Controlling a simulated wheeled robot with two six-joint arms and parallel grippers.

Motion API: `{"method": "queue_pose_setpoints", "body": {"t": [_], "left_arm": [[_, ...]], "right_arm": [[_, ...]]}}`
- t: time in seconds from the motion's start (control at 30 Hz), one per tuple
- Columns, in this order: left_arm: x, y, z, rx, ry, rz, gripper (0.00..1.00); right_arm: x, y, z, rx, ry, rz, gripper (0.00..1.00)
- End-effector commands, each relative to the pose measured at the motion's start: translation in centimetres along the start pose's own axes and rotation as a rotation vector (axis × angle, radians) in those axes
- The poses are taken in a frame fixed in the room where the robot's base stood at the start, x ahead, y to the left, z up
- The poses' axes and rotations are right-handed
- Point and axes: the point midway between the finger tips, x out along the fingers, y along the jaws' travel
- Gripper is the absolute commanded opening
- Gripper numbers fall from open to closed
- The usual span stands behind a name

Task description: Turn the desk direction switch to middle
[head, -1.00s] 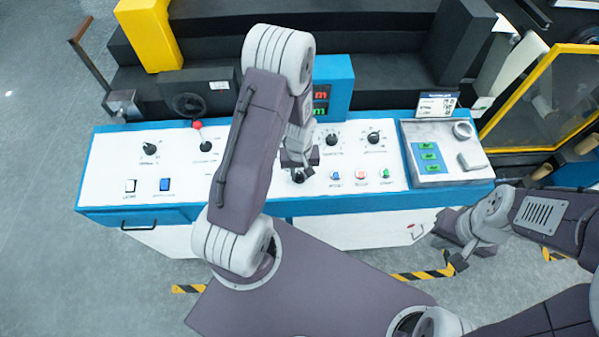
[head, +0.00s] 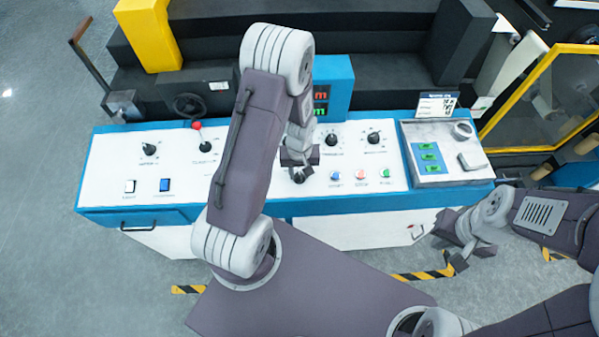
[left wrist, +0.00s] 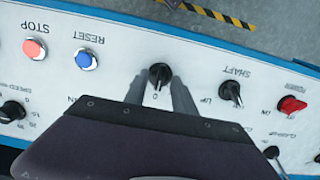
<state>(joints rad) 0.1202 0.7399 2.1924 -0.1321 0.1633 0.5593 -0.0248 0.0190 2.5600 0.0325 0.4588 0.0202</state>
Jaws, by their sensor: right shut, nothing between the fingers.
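In the left wrist view, a black rotary knob (left wrist: 160,72) on the white panel sits between the tips of my left gripper (left wrist: 163,84), with a "0" printed beside it. Its pointer appears turned toward the "0". The name label of this knob is hidden by my gripper, so I cannot read whether it is the direction switch. The fingers stand apart, one on each side of the knob; contact cannot be made out. In the head view my left gripper (head: 298,166) is low over the desk. My right gripper (head: 458,260) is shut and empty, off the desk's front right.
Close to the knob are a blue reset button (left wrist: 86,59), a red stop button (left wrist: 35,48), a black shaft switch (left wrist: 231,92) and a red switch (left wrist: 292,104). The blue-edged desk (head: 115,170) carries more knobs. A display box (head: 339,85) stands behind.

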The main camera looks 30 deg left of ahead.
Motion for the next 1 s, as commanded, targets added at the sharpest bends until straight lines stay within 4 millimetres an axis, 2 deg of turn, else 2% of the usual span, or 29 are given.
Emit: {"method": "queue_pose_setpoints", "body": {"t": [0.3,0.43,0.6,1.0], "left_arm": [[-5.9,0.1,-0.2,0.0,0.007,0.004,0.32],[-7.8,0.1,-0.1,-0.001,0.004,0.003,0.32],[-8.6,0.0,0.0,0.0,0.001,0.001,0.32],[-8.5,0.0,0.0,0.0,0.001,0.001,0.32]], "right_arm": [[0.6,0.0,0.1,0.0,0.0,0.0,0.0],[0.8,0.0,0.1,0.0,0.0,0.0,0.0],[0.8,0.0,0.1,0.0,0.0,0.0,0.0],[0.8,0.0,0.1,0.0,0.0,0.0,0.0]]}}
